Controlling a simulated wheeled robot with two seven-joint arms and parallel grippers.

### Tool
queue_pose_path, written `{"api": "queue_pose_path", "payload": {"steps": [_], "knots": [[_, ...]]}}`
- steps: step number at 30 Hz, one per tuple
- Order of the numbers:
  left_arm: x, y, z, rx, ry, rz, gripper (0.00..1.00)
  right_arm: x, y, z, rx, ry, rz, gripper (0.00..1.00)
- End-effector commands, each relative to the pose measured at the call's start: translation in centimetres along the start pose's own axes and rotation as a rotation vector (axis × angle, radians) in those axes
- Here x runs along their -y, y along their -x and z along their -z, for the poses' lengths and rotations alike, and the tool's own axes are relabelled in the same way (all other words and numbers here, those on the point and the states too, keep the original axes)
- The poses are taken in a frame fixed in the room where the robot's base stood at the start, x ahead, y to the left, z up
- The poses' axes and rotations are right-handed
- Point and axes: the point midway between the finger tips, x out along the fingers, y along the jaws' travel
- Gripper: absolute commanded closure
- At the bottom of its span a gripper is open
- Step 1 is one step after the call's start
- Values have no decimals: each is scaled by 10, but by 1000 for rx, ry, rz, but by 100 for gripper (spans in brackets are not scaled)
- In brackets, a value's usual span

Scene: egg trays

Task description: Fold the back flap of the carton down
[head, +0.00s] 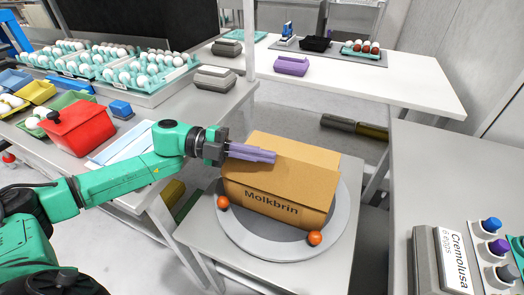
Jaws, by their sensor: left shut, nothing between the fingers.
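The brown carton (306,205) marked "Molkbrin" stands on a grey round plate (343,222) in the middle of the head view. Its top looks mostly covered by brown cardboard flaps (300,160). I cannot tell for sure which flap is the back one or how flat it lies. My left gripper (274,156) reaches in from the left with its purple fingers shut and empty. The fingers lie over the carton's top left part and hide some of it. Whether they touch the cardboard is unclear. My right gripper is not in view.
A table with egg trays (150,98) and a red box (80,128) stands left. A white table (400,85) is behind. A grey counter with coloured knobs (491,225) is at right.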

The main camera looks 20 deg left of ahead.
Motion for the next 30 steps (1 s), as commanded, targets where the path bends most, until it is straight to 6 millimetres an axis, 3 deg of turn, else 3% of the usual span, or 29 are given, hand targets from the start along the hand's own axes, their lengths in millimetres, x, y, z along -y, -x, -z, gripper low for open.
{"api": "queue_pose_path", "payload": {"steps": [11,30], "knots": [[0,0,-2,-1,2,-1,100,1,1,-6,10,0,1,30],[4,-2,-10,-1,99,-24,100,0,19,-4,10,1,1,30]]}}
